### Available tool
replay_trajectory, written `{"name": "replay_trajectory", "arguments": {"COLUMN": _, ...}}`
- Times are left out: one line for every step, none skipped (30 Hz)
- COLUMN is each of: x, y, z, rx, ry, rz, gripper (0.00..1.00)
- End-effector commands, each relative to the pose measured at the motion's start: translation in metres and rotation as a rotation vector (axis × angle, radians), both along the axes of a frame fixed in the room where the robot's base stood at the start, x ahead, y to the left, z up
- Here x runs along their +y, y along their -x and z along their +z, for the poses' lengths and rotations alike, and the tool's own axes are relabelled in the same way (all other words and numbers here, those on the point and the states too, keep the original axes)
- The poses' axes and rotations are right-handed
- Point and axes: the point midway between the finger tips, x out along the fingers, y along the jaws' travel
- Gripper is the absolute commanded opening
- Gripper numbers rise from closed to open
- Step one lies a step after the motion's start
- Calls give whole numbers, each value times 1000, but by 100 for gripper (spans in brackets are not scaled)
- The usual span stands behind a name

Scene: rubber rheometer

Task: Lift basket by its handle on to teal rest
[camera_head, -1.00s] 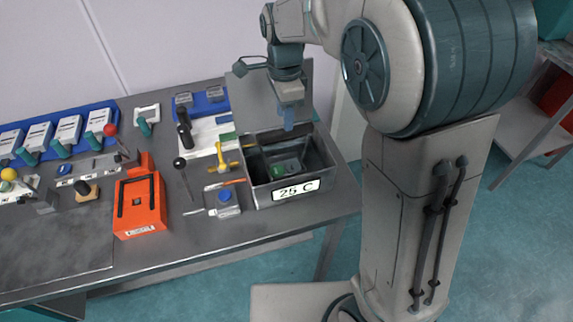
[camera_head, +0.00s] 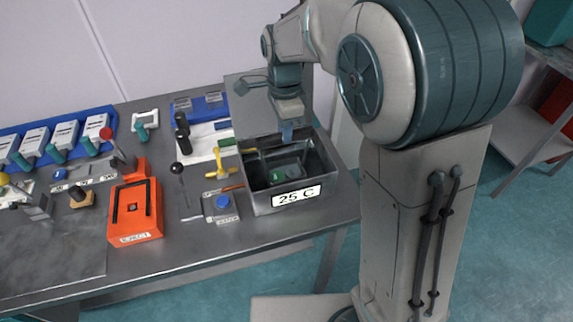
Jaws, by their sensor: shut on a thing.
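A grey open metal bath (camera_head: 254,197) labelled "25 C" stands at the right end of the bench. My gripper (camera_head: 287,134) points down over the back right part of its opening. Its bluish fingers are shut on what appears to be the basket's handle, though the handle is hardly visible behind them. The basket's body cannot be told clearly from the dark inside of the bath. A small green piece (camera_head: 278,177) and a pale grey part show low inside. I cannot tell for sure which piece is the teal rest.
A raised grey lid or panel (camera_head: 245,103) stands behind the bath. Left of the bath are a blue-button box (camera_head: 222,203), a yellow handle (camera_head: 219,170), a black-knobbed lever (camera_head: 178,168) and an orange box (camera_head: 133,222). The bench front edge is close to the bath.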

Motion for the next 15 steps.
{"name": "replay_trajectory", "arguments": {"x": 0, "y": 0, "z": 3, "rx": -2, "ry": -1, "rz": 0, "gripper": 0}}
{"name": "replay_trajectory", "arguments": {"x": 0, "y": 0, "z": 5, "rx": -2, "ry": -1, "rz": 0, "gripper": 0}}
{"name": "replay_trajectory", "arguments": {"x": 0, "y": 0, "z": 7, "rx": -2, "ry": -1, "rz": 0, "gripper": 0}}
{"name": "replay_trajectory", "arguments": {"x": 0, "y": 0, "z": 8, "rx": -2, "ry": -1, "rz": 0, "gripper": 0}}
{"name": "replay_trajectory", "arguments": {"x": 0, "y": 0, "z": 10, "rx": -2, "ry": -1, "rz": 0, "gripper": 0}}
{"name": "replay_trajectory", "arguments": {"x": 0, "y": 0, "z": 12, "rx": -2, "ry": -1, "rz": 0, "gripper": 0}}
{"name": "replay_trajectory", "arguments": {"x": 0, "y": 0, "z": 14, "rx": -2, "ry": -1, "rz": 0, "gripper": 0}}
{"name": "replay_trajectory", "arguments": {"x": 0, "y": 0, "z": 15, "rx": -2, "ry": -1, "rz": 0, "gripper": 0}}
{"name": "replay_trajectory", "arguments": {"x": 0, "y": 0, "z": 17, "rx": -2, "ry": -1, "rz": 0, "gripper": 0}}
{"name": "replay_trajectory", "arguments": {"x": 0, "y": 0, "z": 19, "rx": -2, "ry": -1, "rz": 0, "gripper": 0}}
{"name": "replay_trajectory", "arguments": {"x": 0, "y": 0, "z": 20, "rx": -1, "ry": 0, "rz": 0, "gripper": 0}}
{"name": "replay_trajectory", "arguments": {"x": 0, "y": 0, "z": 22, "rx": -1, "ry": 0, "rz": 0, "gripper": 0}}
{"name": "replay_trajectory", "arguments": {"x": 0, "y": 0, "z": 23, "rx": -1, "ry": 0, "rz": 0, "gripper": 0}}
{"name": "replay_trajectory", "arguments": {"x": 0, "y": 0, "z": 25, "rx": -1, "ry": 0, "rz": 0, "gripper": 0}}
{"name": "replay_trajectory", "arguments": {"x": 0, "y": 0, "z": 27, "rx": -1, "ry": 0, "rz": 0, "gripper": 0}}
